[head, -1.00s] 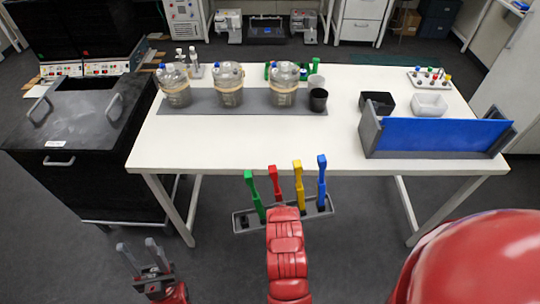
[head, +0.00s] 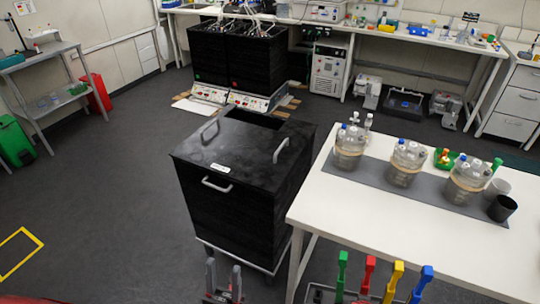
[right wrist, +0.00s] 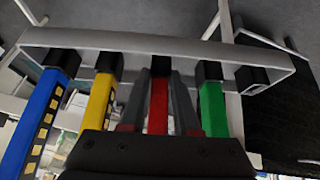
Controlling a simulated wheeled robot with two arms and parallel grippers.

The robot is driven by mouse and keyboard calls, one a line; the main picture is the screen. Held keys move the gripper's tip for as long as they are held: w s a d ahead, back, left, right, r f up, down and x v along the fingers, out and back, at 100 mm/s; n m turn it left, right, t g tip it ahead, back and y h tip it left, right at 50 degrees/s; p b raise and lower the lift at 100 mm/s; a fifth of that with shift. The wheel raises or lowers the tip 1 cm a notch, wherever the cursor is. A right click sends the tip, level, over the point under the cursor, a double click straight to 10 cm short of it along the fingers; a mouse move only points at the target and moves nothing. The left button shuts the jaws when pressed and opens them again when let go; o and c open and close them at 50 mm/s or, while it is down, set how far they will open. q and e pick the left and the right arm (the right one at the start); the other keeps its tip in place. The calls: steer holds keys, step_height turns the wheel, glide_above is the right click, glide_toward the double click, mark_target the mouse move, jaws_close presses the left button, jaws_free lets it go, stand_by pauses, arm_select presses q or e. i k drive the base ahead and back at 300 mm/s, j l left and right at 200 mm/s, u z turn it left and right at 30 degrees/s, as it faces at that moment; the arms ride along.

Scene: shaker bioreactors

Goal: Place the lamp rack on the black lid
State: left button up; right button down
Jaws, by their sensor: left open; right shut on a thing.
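The lamp rack is a grey tray (head: 317,294) with green, red, yellow and blue upright lamps, at the bottom right of the head view, in front of the white table. In the right wrist view the rack frame (right wrist: 215,47) is held in the air. My right gripper (right wrist: 158,100) is shut around the rack's red lamp (right wrist: 158,108). The black lid (head: 232,152) tops the black box left of the table; it has grey handles and a dark opening at its far side. My left gripper (head: 224,278) is open and empty, low in front of the box.
The white table (head: 370,235) stands right of the box and carries a grey mat with several glass vessels (head: 408,160) and a dark cup (head: 502,208). A black unit (head: 235,60) with control panels stands behind the box. Floor is free on the left.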

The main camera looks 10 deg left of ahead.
mark_target(248, 140)
steer(key=i+j+z, duration=0.15)
steer(key=j, duration=1.05)
steer(key=j+z, duration=0.15)
steer(key=j, duration=1.05)
